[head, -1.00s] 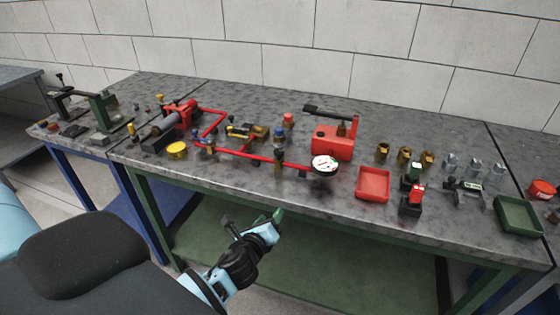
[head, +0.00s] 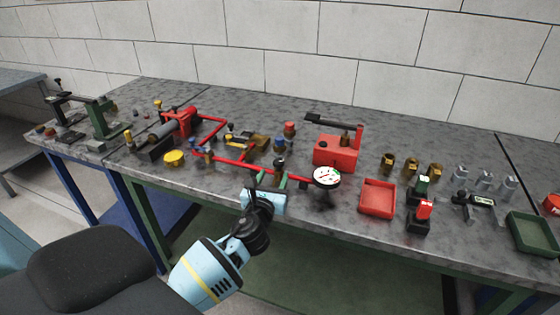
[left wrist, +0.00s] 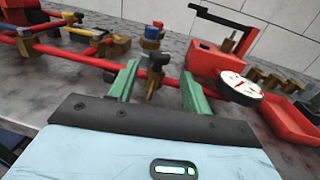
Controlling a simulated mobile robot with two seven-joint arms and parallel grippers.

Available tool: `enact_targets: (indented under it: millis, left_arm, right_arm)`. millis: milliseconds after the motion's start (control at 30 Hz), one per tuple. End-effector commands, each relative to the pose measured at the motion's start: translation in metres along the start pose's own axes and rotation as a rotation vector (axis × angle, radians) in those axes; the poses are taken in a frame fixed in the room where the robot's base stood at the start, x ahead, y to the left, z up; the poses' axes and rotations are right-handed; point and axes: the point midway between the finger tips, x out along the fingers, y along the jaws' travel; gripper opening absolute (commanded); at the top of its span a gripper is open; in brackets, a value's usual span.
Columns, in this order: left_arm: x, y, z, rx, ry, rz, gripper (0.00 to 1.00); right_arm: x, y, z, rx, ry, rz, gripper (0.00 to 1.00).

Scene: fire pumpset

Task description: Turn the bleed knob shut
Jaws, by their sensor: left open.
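A small dark knob on a fitting (head: 279,165), which looks like the bleed knob, stands on the red pipe (head: 228,159) left of the white pressure gauge (head: 326,177). In the left wrist view the knob (left wrist: 155,64) shows between and beyond my two green fingertips. My left gripper (head: 268,181) is open and empty at the front of the bench, just short of the knob. It also shows in the left wrist view (left wrist: 160,80). I cannot tell whether a finger touches the fitting. My right gripper is not in view.
A red hand pump (head: 335,152) stands behind the gauge. A red tray (head: 378,198), brass fittings (head: 411,167) and a green tray (head: 530,234) lie to the right. A blue-capped valve (head: 280,140) stands behind the knob. A black chair (head: 80,265) is at lower left.

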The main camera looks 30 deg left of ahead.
Motion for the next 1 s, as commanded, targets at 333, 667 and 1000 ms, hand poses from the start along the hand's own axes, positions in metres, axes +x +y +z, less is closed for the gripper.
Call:
enact_targets:
  millis: [333, 667, 1000]
  left_arm:
    - [0.036, 0.000, -0.001, -0.003, 0.000, 0.000, 0.49]
    - [0.073, 0.000, -0.001, -0.004, 0.000, -0.001, 0.49]
    - [0.078, 0.000, 0.000, -0.005, 0.000, -0.001, 0.49]
  right_arm:
    - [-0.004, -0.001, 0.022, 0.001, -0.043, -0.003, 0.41]
    - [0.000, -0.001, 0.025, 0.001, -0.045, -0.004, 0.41]
    - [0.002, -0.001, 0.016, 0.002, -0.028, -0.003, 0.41]
